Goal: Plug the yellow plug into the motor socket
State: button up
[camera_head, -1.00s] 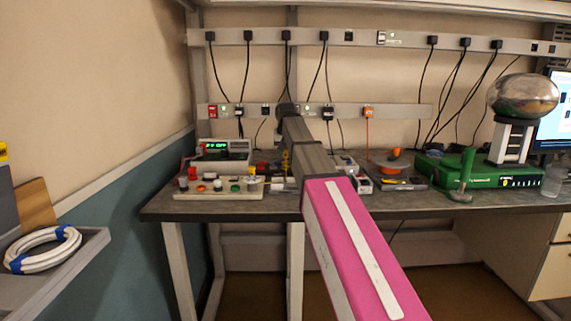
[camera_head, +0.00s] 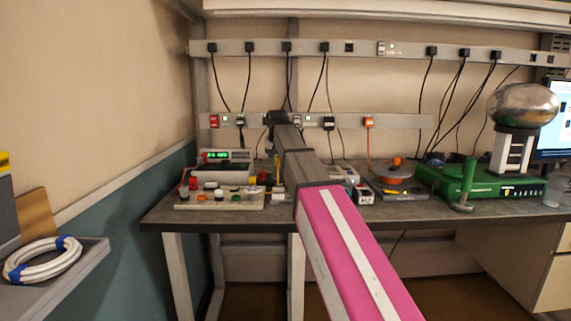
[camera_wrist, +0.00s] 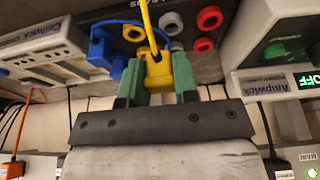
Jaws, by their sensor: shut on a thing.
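The yellow plug (camera_wrist: 158,71) is between the green fingers of my gripper (camera_wrist: 158,62) in the wrist view, with its yellow cable (camera_wrist: 147,22) running up and away. My gripper is shut on it. Just beyond is a dark panel with red sockets (camera_wrist: 209,17) and grey sockets (camera_wrist: 170,23). I cannot tell which one is the motor socket, or whether the plug touches the panel. In the head view my arm hides most of the gripper; a small yellow patch (camera_head: 262,177) shows left of it.
A blue plug with a blue cable (camera_wrist: 122,48) is close left of my fingers. A white Cellwick box (camera_wrist: 45,45) is left, and an Ampwick box (camera_wrist: 280,85) reading OFF is right. In the head view, a board with knobs (camera_head: 215,204) is left and an orange reel (camera_head: 392,172) right.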

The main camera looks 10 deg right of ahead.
send_over(236, 200)
jog(key=w, duration=0.1)
jog(key=shift+a+f, duration=0.1)
jog(key=shift+f, duration=2.1)
jog(key=shift+f, duration=0.9)
dwell(1.4)
jog(key=o, duration=1)
jog(key=shift+c, duration=0.2)
